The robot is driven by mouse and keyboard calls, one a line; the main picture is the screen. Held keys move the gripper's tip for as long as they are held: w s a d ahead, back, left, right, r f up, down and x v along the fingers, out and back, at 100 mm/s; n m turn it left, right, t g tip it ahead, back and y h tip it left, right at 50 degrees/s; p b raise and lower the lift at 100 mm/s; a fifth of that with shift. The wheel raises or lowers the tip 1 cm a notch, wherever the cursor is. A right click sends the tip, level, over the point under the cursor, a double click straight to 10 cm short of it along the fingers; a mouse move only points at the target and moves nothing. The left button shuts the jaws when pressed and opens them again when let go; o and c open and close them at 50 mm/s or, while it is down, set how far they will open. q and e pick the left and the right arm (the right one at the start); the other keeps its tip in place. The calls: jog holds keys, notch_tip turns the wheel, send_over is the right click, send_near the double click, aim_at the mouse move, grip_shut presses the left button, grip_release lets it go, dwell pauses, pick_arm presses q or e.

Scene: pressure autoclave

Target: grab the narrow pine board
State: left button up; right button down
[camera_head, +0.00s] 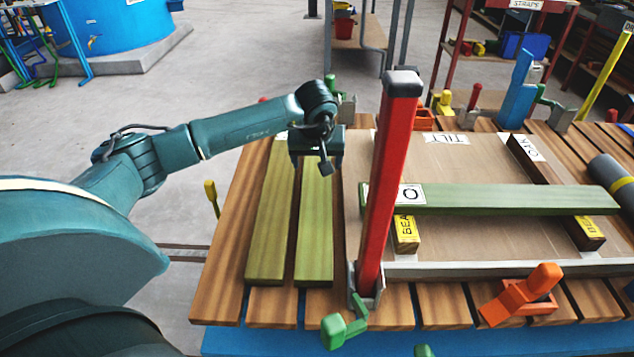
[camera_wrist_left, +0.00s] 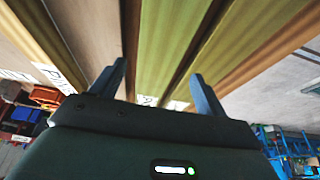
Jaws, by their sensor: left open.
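Two greenish boards lie side by side on the slatted table: a left board (camera_head: 268,225) and a right board (camera_head: 315,225). Their widths look alike and their small white far-end labels are unreadable, so I cannot tell which is the narrow pine one. My left gripper (camera_head: 318,160) hangs over the far end of the right board and hides part of it. In the left wrist view its fingers (camera_wrist_left: 160,88) are open and empty, with a green board (camera_wrist_left: 165,40) seen between them. Whether they touch it is unclear. My right gripper is not in view.
A red upright post (camera_head: 388,180) stands just right of the boards. Beyond it a dark green board (camera_head: 500,198) lies across labelled blocks on a tan panel (camera_head: 450,235). Green clamp (camera_head: 345,328) and orange clamp (camera_head: 525,295) sit along the front edge.

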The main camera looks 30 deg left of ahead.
aim_at(317, 176)
pick_arm(q)
jog(key=shift+b+x, duration=0.4)
jog(key=shift+x, duration=2.65)
jog(key=shift+s+d+f, duration=0.1)
jog(key=shift+s, duration=0.1)
jog(key=shift+c, duration=0.4)
jog(key=c, duration=1)
